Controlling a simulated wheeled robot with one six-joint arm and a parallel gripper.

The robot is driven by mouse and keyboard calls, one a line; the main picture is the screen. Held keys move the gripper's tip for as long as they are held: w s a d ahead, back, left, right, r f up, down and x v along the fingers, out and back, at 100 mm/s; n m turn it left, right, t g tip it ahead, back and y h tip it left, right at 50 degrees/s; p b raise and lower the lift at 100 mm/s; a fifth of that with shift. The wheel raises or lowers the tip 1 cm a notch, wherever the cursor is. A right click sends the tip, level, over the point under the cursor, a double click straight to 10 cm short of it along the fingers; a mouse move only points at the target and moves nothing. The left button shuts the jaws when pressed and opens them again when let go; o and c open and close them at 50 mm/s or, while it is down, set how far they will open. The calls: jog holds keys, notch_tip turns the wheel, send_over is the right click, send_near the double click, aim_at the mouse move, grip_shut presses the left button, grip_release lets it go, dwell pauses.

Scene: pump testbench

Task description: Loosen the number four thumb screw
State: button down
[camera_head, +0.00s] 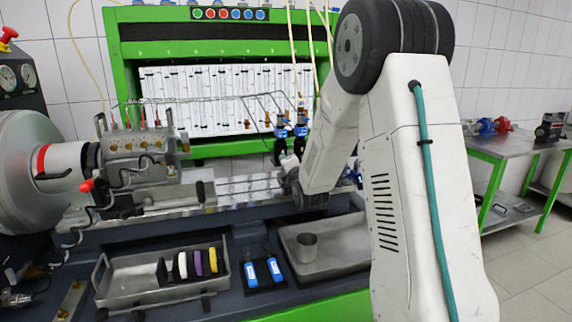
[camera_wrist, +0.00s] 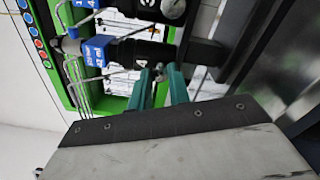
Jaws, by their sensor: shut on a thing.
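In the wrist view the two teal fingers of my gripper (camera_wrist: 160,78) point up toward a dark clamp bar (camera_wrist: 140,52). They are closed around a small grey thumb screw (camera_wrist: 159,68) at the bar's lower edge; only its tip shows between them. A faint mark on the bar may be a 4. A blue block (camera_wrist: 96,51) with a white label sits on the bar's left part, beside a metal pipe. In the head view my arm's end hides the fingers and the screw; blue injector parts (camera_head: 281,132) show to its left.
A round grey knob (camera_wrist: 173,8) lies above the bar in the wrist view. In the head view, a metal tray (camera_head: 106,290) with coloured-handled tools and another tray (camera_head: 350,262) with a cup (camera_head: 307,247) lie below the bench rail. A pump (camera_head: 135,145) stands left.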

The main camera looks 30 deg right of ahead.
jog(key=shift+n, duration=0.6)
jog(key=c, duration=1.3)
grip_release()
jog(key=shift+s, duration=0.1)
jog(key=v, duration=0.7)
jog(key=shift+s, duration=0.3)
jog(key=shift+a, duration=0.15)
